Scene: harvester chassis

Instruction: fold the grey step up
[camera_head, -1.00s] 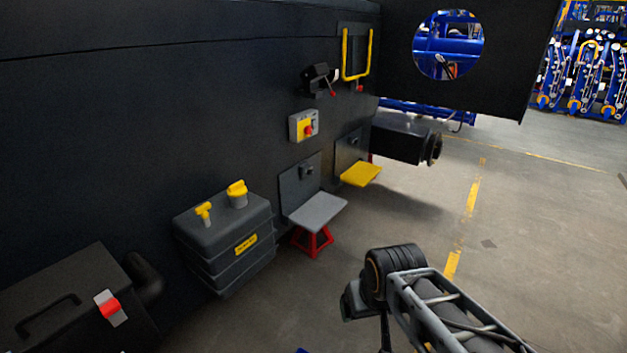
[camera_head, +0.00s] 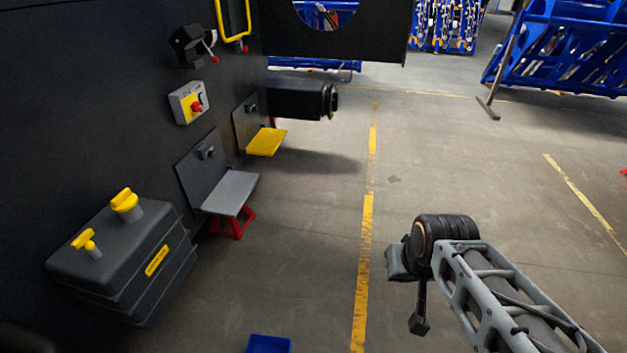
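The grey step (camera_head: 230,192) is folded down and sticks out flat from its dark backing plate (camera_head: 203,165) on the black chassis wall. A small dark latch or knob (camera_head: 207,152) sits on the plate above it. A red stand (camera_head: 233,223) shows under the step. My gripper (camera_head: 419,322) hangs from my arm at the lower right, well to the right of the step and apart from it. It is small and dark, and its fingers cannot be made out.
A yellow step (camera_head: 267,141) is folded down beyond the grey one. A dark tank (camera_head: 128,262) with yellow caps stands at the lower left. A switch box (camera_head: 189,102) is above. A blue bin (camera_head: 269,344) lies at the bottom edge. The floor between step and arm is clear.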

